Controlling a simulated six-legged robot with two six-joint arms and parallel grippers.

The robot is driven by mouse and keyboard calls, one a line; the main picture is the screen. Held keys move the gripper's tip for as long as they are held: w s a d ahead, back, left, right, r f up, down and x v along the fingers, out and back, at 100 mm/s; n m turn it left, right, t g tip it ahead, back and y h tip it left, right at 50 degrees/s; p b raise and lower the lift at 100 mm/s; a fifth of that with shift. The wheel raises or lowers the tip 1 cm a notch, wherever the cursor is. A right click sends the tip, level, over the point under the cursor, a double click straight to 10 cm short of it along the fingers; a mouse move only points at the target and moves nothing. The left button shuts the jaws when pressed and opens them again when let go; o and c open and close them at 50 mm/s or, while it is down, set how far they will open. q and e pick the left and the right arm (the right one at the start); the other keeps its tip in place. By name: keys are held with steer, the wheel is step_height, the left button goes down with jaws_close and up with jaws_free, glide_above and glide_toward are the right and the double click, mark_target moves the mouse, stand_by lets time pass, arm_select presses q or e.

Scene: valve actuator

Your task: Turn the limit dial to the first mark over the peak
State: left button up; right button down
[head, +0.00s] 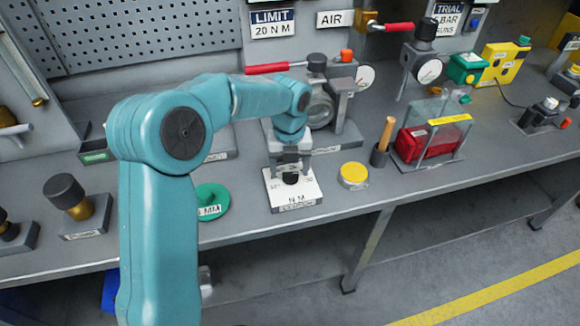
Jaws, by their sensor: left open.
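The limit dial is a small black knob (290,179) on a white plate (308,190) marked "N M", near the front of the bench. The plate's marks are too small to read, and part of its scale is hidden by my gripper. My left gripper (290,168) points down just above and behind the knob, with its jaws open. I cannot tell whether the fingers touch the knob. A sign (272,23) on the back panel reads "LIMIT 20 N M". My right gripper is out of view.
A green disc (211,198) lies left of the plate and a yellow round lid (353,175) right of it. A cup with a wooden-handled tool (387,135) and a clear-covered red box (430,142) stand farther right. A gauge rig (340,110) stands behind my gripper.

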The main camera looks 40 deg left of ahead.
arm_select(q)
steer(key=shift+w+f, duration=0.15)
steer(key=shift+f, duration=0.15)
steer(key=shift+c, duration=0.3)
steer(key=c, duration=1)
